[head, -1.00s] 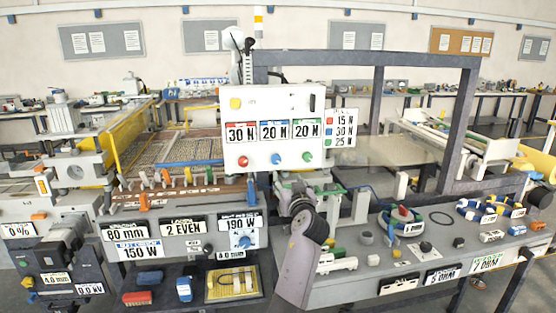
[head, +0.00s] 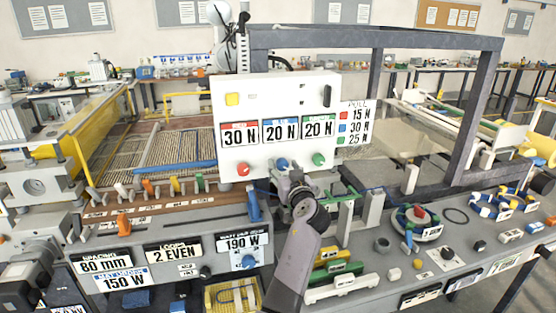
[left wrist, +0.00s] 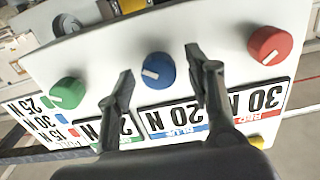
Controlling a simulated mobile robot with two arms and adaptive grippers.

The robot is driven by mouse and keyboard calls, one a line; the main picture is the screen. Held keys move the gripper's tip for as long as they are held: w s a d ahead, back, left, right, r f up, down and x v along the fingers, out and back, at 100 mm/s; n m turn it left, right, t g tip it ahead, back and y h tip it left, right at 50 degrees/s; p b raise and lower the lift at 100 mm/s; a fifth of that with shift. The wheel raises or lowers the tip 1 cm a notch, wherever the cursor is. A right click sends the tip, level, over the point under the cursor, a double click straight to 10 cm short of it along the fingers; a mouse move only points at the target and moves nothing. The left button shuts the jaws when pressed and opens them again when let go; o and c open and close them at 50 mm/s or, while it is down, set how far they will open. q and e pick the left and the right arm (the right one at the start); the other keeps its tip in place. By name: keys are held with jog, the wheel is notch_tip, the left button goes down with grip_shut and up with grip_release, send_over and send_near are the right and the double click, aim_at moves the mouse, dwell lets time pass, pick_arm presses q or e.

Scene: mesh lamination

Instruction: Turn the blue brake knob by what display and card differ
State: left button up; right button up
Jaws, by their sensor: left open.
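The white panel (head: 290,95) shows 30 N under red, 20 N under blue and 20 N under green. The card (head: 356,125) beside it, headed PULL, lists red 15 N, blue 30 N and green 25 N. The blue knob (head: 281,163) sits between the red knob (head: 243,169) and the green knob (head: 319,159). My left gripper (head: 287,178) is at the panel's lower edge by the blue knob. In the left wrist view its open fingers (left wrist: 160,76) stand on either side of the blue knob (left wrist: 157,67), with gaps. My right gripper is not in view.
The red knob (left wrist: 270,45) and green knob (left wrist: 68,92) flank the fingers in the left wrist view. A yellow button (head: 232,99) is on the panel. Below, a console (head: 170,262) carries more displays and a blue dial (head: 249,261). A dark frame (head: 375,40) rises behind.

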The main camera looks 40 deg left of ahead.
pick_arm(q)
jog(key=shift+w+r, duration=0.1)
jog(key=shift+d+r, duration=0.1)
jog(key=shift+d, duration=0.05)
jog(key=shift+c, duration=0.3)
jog(key=c, duration=1.1)
jog(key=shift+m, duration=0.3)
